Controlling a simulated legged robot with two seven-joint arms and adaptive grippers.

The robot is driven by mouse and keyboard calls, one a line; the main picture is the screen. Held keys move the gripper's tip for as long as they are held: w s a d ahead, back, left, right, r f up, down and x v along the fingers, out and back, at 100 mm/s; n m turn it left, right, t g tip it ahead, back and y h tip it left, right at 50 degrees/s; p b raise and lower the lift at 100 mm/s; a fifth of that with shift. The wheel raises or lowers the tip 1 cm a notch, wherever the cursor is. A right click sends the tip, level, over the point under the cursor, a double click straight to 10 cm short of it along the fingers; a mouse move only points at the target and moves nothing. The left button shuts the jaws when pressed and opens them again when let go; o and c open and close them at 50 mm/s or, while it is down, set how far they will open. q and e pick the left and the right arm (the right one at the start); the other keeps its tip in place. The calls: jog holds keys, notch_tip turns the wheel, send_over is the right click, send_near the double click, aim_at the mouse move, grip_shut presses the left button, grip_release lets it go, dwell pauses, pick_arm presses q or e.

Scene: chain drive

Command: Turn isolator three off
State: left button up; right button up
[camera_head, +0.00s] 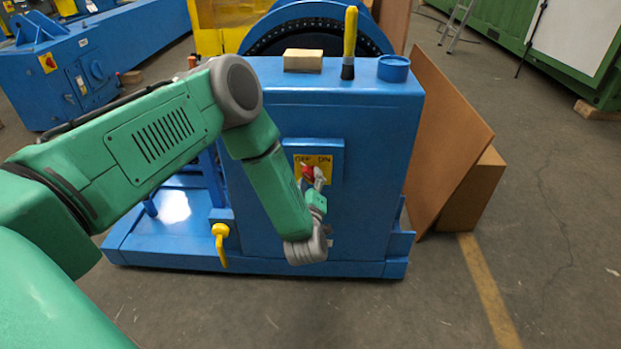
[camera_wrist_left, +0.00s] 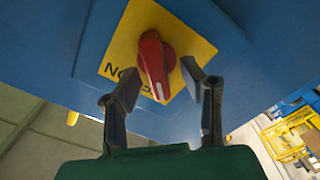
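A red rotary isolator knob (camera_head: 306,172) sits on a yellow plate (camera_head: 326,161) on the front of a blue machine housing. The plate reads OFF at left and ON at right. No isolator number is readable. My left gripper (camera_head: 314,176) is in front of the knob and partly hides it in the head view. In the left wrist view the red knob (camera_wrist_left: 154,62) shows between and just beyond the fingertips of the left gripper (camera_wrist_left: 161,72). The fingers are spread with gaps to the knob; contact cannot be told. My right gripper is not in view.
A wooden block (camera_head: 303,60), a yellow-handled brush (camera_head: 349,45) and a blue cup-like part (camera_head: 394,68) are on the housing top. A yellow lever (camera_head: 220,243) is low at left. A brown board (camera_head: 450,140) leans at right. Floor at right front is clear.

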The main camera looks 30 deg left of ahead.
pick_arm(q)
jog(key=v, duration=1.1)
jog(key=shift+a, duration=0.15)
